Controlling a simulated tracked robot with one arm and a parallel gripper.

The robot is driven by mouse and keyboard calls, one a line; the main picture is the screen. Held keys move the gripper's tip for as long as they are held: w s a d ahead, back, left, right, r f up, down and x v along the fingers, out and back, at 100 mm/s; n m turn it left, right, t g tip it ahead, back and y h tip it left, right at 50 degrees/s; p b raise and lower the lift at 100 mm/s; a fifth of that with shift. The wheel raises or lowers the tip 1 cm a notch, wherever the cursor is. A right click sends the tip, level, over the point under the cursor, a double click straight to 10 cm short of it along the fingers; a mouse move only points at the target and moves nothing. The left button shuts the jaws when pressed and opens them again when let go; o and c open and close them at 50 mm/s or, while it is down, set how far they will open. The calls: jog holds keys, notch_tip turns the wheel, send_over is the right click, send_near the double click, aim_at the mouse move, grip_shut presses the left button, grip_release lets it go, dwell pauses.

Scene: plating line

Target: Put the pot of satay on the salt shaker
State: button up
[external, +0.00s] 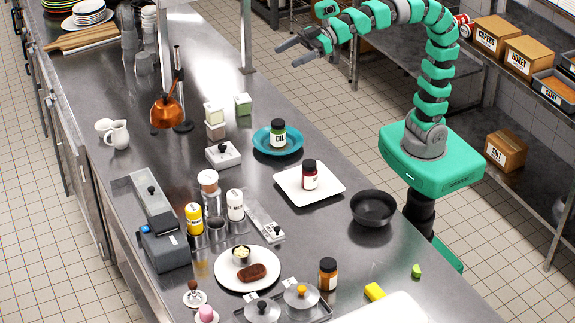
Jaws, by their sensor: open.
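My gripper (290,53) is open and empty, raised over the far part of the counter, well away from the jars. No pot has a readable satay label. A dark-lidded jar with orange-brown contents (328,277) stands upright at the front of the counter, and a small metal pot with pale contents (241,256) sits on a white plate beside a brown patty. I cannot tell which is the satay. No salt shaker is clearly identifiable; a white bottle (235,207) and a brown-topped clear container (208,184) stand in the condiment group.
A jar marked OIL (278,136) stands on a teal plate (259,146). A dark red jar (309,177) stands on a square white plate (288,193). A black bowl (372,209) is near the right edge. Lidded pans (262,309) crowd the front. A SALT box (506,151) sits on the right shelf.

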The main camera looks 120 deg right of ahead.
jog(key=s+r, duration=0.9)
jog(key=s, duration=0.3)
jog(key=shift+d+r, duration=0.25)
jog(key=shift+r, duration=0.15)
notch_tip(320, 180, down, 4)
jog(key=b, duration=0.3)
jog(key=shift+b, duration=0.4)
